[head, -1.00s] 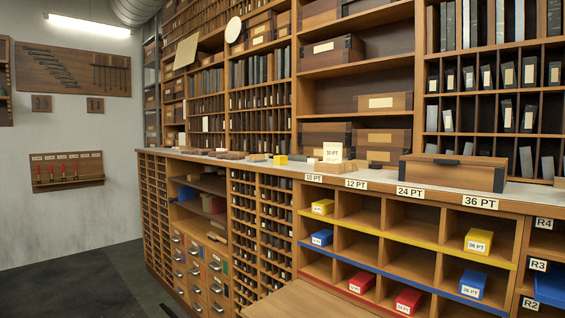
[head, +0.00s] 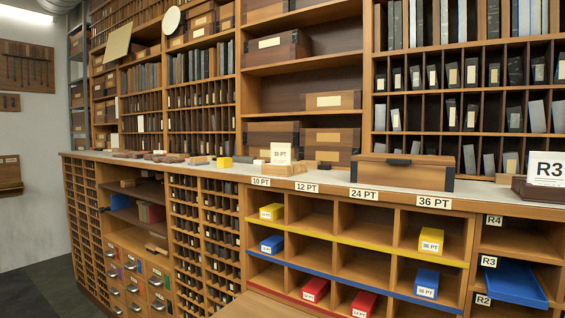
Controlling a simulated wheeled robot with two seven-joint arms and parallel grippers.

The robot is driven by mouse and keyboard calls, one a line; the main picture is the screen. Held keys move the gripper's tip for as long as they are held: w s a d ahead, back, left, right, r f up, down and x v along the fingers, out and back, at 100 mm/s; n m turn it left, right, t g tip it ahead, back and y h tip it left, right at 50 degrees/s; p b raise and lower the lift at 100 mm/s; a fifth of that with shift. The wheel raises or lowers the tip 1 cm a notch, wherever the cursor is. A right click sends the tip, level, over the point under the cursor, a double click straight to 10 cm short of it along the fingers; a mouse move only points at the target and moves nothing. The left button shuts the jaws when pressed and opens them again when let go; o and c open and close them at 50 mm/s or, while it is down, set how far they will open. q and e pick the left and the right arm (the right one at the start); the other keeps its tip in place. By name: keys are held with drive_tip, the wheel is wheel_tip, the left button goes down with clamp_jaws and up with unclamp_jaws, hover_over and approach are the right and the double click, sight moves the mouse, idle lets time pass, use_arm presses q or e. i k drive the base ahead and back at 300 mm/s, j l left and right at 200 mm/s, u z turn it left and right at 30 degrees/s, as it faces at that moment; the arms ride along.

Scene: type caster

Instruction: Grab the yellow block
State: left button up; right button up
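Three yellow blocks show in the head view. A labelled yellow block (head: 272,212) lies in the upper row of cubbies under the 10 PT label. Another yellow block (head: 431,241), labelled 36 PT, lies in the same row under the 36 PT label. Neither of my grippers is in view.
Blue blocks (head: 427,283) and red blocks (head: 363,303) lie in the lower cubbies. A blue tray (head: 515,284) sticks out at right.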

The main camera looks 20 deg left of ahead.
sight(225, 161)
drive_tip(key=i+j+z, duration=0.25)
drive_tip(key=j, duration=0.35)
drive_tip(key=i+j+z, duration=0.1)
drive_tip(key=j+z, duration=0.15)
drive_tip(key=j, duration=0.35)
drive_tip(key=i+j+z, duration=0.1)
drive_tip(key=j+z, duration=0.15)
drive_tip(key=j, duration=0.4)
drive_tip(key=j+z, duration=0.3)
drive_tip(key=j, duration=0.35)
drive_tip(key=i, duration=0.05)
